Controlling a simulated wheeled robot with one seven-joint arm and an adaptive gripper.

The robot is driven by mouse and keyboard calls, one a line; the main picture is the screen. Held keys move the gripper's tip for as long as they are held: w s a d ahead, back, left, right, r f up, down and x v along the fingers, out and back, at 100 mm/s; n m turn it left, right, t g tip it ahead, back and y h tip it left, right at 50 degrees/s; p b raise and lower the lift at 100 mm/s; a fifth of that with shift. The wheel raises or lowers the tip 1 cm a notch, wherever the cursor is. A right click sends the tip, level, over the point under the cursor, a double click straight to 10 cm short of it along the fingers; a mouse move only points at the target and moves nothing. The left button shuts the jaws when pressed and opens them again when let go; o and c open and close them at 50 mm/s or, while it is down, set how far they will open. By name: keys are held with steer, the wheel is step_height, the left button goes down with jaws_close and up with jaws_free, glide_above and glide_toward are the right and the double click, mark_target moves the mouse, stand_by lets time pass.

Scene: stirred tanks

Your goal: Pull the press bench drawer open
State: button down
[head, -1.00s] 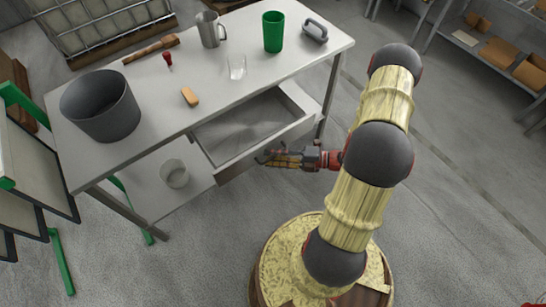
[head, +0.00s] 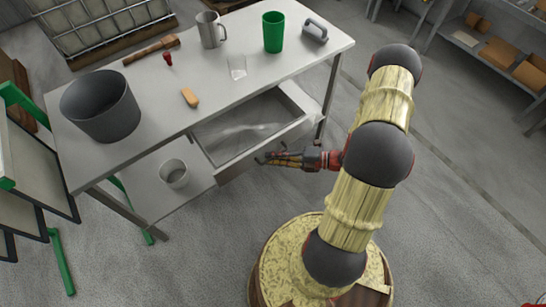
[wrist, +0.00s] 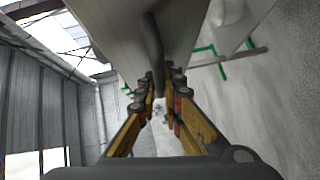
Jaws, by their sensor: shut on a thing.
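The press bench drawer (head: 262,143) stands out from under the bench top, pulled open, and I see into it from above. A pale, blurry translucent shape (head: 245,130) shows inside it; I cannot tell what it is. My gripper (head: 263,158) is at the front of the drawer, low and outside it. In the wrist view, the dark bar handle (wrist: 152,48) runs from the drawer front (wrist: 125,35) down between the fingers of my gripper (wrist: 158,85), which are shut on it. The handle is mostly hidden in the head view.
The bench top (head: 140,125) carries a grey bucket (head: 102,107), a hammer, a metal mug (head: 210,30), a green cup (head: 273,32), a clear glass and small items. Open floor lies right of the bench.

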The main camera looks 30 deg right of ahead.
steer(key=shift+s, duration=0.1)
steer(key=s+p, duration=0.3)
steer(key=s, duration=0.2)
steer(key=shift+s+d, duration=0.1)
steer(key=shift+s, duration=0.05)
steer(key=c, duration=2)
jaws_free()
steer(key=shift+o, duration=0.2)
steer(key=shift+d, duration=0.1)
steer(key=v, duration=1.2)
